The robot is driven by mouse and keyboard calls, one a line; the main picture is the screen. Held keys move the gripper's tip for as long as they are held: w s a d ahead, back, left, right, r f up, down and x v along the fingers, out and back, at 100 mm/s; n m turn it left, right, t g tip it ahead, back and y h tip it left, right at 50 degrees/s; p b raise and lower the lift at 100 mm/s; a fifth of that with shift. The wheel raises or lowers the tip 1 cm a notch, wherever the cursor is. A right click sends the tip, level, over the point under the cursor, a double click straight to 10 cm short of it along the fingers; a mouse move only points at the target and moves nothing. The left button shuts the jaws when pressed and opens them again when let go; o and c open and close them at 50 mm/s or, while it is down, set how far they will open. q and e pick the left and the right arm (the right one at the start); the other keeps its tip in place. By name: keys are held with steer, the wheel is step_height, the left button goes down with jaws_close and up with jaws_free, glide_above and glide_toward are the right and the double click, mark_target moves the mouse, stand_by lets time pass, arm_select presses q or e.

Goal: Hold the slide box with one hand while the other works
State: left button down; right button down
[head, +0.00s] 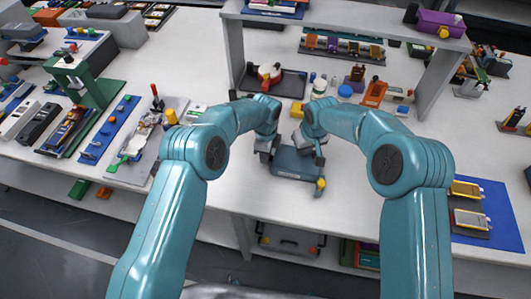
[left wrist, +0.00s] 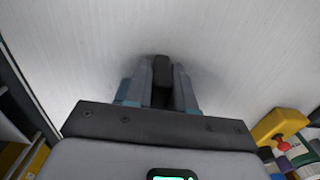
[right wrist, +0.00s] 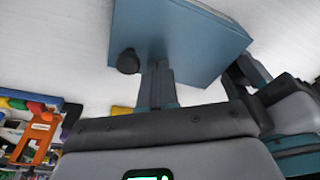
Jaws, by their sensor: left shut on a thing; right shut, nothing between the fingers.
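The slide box (head: 296,163) is a flat blue-teal box near the table's front middle, with a yellow piece (head: 320,184) at its front right corner. It also shows in the right wrist view (right wrist: 185,38), with a dark round knob (right wrist: 128,62) at its side. My left gripper (head: 266,155) is at the box's left side. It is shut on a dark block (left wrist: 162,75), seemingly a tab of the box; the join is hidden. My right gripper (head: 319,158) is at the box's right side, shut and empty. Whether its fingertips (right wrist: 157,70) touch the box is unclear.
A grey shelf frame (head: 345,22) spans the table behind the box. An orange holder (head: 375,93) and small parts stand under it. Tools crowd the left, including a green press (head: 75,72). A blue mat (head: 485,205) with cells lies right. The table is clear around the box.

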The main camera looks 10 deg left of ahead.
stand_by(0.4)
arm_select(q)
steer(key=shift+f, duration=0.1)
arm_select(e)
steer(key=shift+s+d, duration=0.2)
steer(key=shift+d, duration=2.05)
steer(key=shift+s+d, duration=0.25)
steer(key=shift+d, duration=2.05)
steer(key=shift+s+d, duration=0.2)
steer(key=shift+d, duration=2.05)
steer(key=shift+r, duration=0.1)
step_height(320, 180, up, 6)
steer(key=a, duration=0.1)
steer(key=shift+a, duration=0.3)
steer(key=shift+w, duration=0.1)
arm_select(q)
steer(key=c, duration=0.9)
jaws_free()
